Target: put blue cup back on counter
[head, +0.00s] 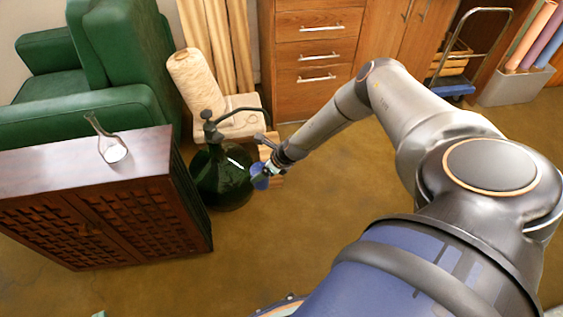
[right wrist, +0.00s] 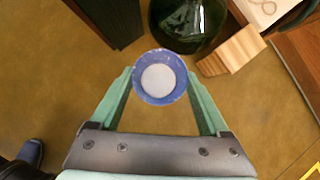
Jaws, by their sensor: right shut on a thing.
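The blue cup (right wrist: 160,99) is between the two green fingers of my right gripper (right wrist: 160,85) in the right wrist view. The fingers are shut on its sides. I look down into its mouth, and a pale white round area shows inside. In the head view the cup (head: 260,178) is a small blue shape at the end of my right arm, by the right gripper (head: 267,172). It is held over the floor, in front of the green glass bottle. My left gripper is not in view. I cannot tell which surface is the counter.
A dark wooden cabinet (head: 120,178) stands at left with a clear flask (head: 110,145) on top. The large green bottle (head: 222,185) is close beside the cup. Behind are a green armchair (head: 120,55) and wooden drawers (head: 318,57). Open floor (head: 300,230) lies in front.

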